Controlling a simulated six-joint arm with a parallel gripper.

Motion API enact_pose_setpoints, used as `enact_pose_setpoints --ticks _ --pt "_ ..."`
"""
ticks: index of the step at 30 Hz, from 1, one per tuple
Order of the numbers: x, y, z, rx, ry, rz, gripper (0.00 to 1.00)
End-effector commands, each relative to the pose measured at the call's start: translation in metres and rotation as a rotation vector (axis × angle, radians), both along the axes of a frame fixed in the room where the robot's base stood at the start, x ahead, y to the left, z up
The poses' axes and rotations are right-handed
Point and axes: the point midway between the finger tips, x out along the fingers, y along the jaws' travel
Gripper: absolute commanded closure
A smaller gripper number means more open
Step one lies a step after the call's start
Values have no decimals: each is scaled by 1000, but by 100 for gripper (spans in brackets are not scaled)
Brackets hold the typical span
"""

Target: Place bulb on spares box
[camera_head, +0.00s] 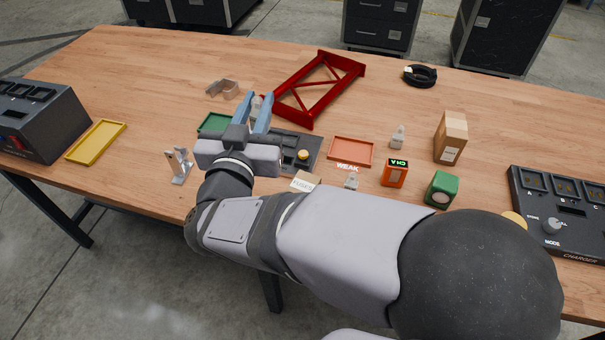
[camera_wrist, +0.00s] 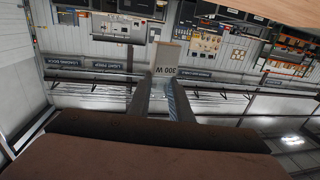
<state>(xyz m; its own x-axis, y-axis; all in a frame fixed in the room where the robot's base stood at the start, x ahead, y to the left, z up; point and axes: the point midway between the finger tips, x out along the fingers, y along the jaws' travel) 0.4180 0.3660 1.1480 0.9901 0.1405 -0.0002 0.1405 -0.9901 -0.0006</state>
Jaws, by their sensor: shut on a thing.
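My gripper (camera_head: 262,108) is over the left-middle of the table, its two blue fingers pointing to the far side. It is shut on a small pale thing, the bulb (camera_head: 256,102), mostly hidden by the fingers. In the wrist view the held bulb (camera_wrist: 168,58) shows a pale body marked "300 W", upside down, between the fingertips. A brown cardboard box (camera_head: 450,138) with a white label stands upright at the right; it looks like the spares box, but its label is unreadable. The gripper is well to its left, apart from it.
A red frame (camera_head: 315,86) lies just beyond the gripper. The black charger (camera_head: 560,215) is at right.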

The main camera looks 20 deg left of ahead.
Motion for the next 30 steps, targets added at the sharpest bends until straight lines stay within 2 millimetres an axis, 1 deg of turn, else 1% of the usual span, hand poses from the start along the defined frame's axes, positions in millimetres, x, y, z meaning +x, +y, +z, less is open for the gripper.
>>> enact_pose_setpoints --ticks 1,3,6,10,13,17,20,27,30 --pt "-1 -18 -5 -4 1 -34 100" --pt "-4 -39 -17 -5 0 -78 100" --pt "-6 -60 -31 -4 1 -130 100" --pt "-8 -80 -35 0 -1 -186 100" --pt "-9 -87 -32 3 -1 -214 100" --pt "-9 -88 -32 1 -1 -220 100" --pt "-9 -87 -41 -4 1 -219 100" --pt "-9 -87 -76 -5 0 -219 100" --pt "-9 -87 -85 -3 0 -218 100"
